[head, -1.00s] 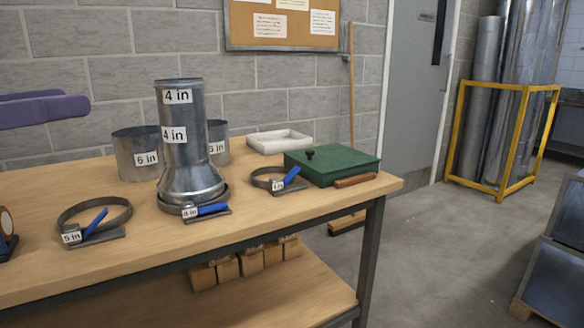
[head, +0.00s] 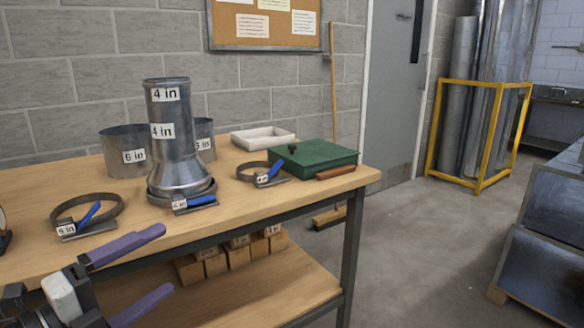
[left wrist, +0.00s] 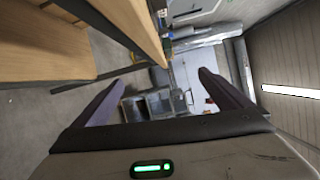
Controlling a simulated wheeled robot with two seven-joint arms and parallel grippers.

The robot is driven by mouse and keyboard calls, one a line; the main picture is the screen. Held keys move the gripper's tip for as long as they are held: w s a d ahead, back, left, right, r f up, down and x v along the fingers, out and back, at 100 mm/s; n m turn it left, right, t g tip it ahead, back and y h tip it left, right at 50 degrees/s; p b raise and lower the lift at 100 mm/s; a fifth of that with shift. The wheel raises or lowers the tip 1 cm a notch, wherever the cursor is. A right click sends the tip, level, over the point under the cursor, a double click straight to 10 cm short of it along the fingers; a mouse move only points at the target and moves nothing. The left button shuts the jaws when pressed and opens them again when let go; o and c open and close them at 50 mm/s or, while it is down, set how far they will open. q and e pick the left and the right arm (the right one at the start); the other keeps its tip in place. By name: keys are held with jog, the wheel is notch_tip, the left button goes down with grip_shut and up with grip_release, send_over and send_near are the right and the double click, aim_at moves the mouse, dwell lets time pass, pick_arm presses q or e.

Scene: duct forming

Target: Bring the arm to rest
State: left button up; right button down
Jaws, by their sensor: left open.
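My left gripper (head: 152,266) is at the lower left of the head view, in front of the workbench's front edge. Its two purple fingers are spread apart with nothing between them. In the left wrist view the open fingers (left wrist: 155,90) frame only distant room and floor. On the workbench (head: 255,208) stands an upright metal duct (head: 180,155) with two "4 in" labels. Its flared base sits in a ring clamp (head: 196,200) with a blue lever. My right gripper is not in view.
A "5 in" clamp (head: 88,212), another clamp (head: 262,175), "6 in" metal sleeve (head: 125,160), white tray (head: 264,137) and green box (head: 313,157) are on the bench. Wooden blocks (head: 215,263) sit on the lower shelf. A yellow rack (head: 478,135) stands beyond clear floor.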

pick_arm(q)
jog(key=s+d+f+n+g+y, duration=0.1)
jog(key=s+d+f+n+y, duration=0.15)
jog(key=f+n, duration=0.35)
jog(key=s+d+f+n+y, duration=0.1)
jog(key=s+f+n, duration=0.3)
jog(key=f, duration=0.4)
jog(key=s+d+f+n+g+y, duration=0.1)
jog(key=s+d+f+n, duration=0.15)
jog(key=f+n, duration=0.4)
jog(key=s+d+f+n+g+y, duration=0.2)
jog(key=s+d+f+n+g, duration=0.15)
jog(key=s+f+n, duration=0.75)
jog(key=s+a+r+m+p, duration=0.1)
jog(key=s+r+m+p, duration=0.2)
jog(key=r+p, duration=0.4)
jog(key=g+y+p, duration=0.1)
jog(key=p, duration=0.6)
jog(key=shift+a, duration=0.35)
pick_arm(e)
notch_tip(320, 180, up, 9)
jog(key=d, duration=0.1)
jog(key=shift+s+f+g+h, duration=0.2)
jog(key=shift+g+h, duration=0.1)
pick_arm(q)
jog(key=shift+m, duration=0.25)
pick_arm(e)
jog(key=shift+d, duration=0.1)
